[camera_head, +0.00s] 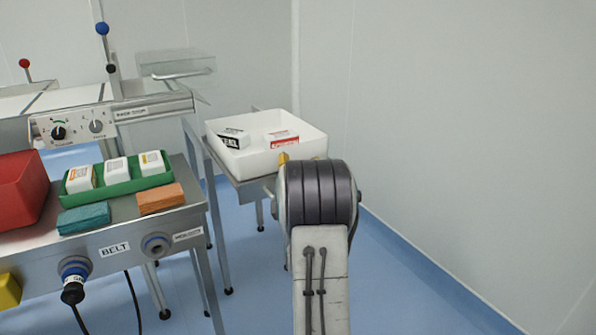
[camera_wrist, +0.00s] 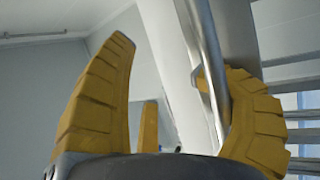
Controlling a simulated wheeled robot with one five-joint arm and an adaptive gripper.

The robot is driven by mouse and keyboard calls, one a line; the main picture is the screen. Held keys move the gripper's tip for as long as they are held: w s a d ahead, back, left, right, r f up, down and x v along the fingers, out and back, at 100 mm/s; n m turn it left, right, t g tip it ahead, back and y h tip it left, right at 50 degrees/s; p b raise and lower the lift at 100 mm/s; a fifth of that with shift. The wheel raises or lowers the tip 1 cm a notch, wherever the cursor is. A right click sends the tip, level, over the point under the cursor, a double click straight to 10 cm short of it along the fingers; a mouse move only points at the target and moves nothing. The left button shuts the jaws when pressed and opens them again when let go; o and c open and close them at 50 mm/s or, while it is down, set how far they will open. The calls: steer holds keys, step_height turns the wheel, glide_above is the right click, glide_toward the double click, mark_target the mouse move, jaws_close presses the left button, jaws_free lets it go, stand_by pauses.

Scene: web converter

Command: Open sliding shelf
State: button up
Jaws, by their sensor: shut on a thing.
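In the head view my arm hides most of my gripper; a yellow fingertip (camera_head: 283,158) shows at the front edge of a steel shelf (camera_head: 258,187). The shelf carries a white tray (camera_head: 312,146). Whether the bar belongs to this shelf is hidden by my arm.
White packs lie in the tray. To the left, a steel bench (camera_head: 120,220) holds a green tray (camera_head: 118,190), a red bin (camera_head: 20,187) and blocks. A pale wall (camera_head: 450,120) stands close on the right. The blue floor (camera_head: 400,290) between is clear.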

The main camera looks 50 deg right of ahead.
steer(key=shift+t+h, duration=0.7)
steer(key=r, duration=0.3)
steer(key=s+a+r, duration=0.1)
steer(key=r, duration=0.1)
steer(key=shift+r, duration=0.25)
steer(key=s+a+f+g+y, duration=0.1)
steer(key=s+a+f, duration=0.3)
steer(key=f, duration=0.5)
steer(key=shift+s+a+f+g, duration=0.15)
steer(key=shift+s+g, duration=0.1)
steer(key=shift+g, duration=0.05)
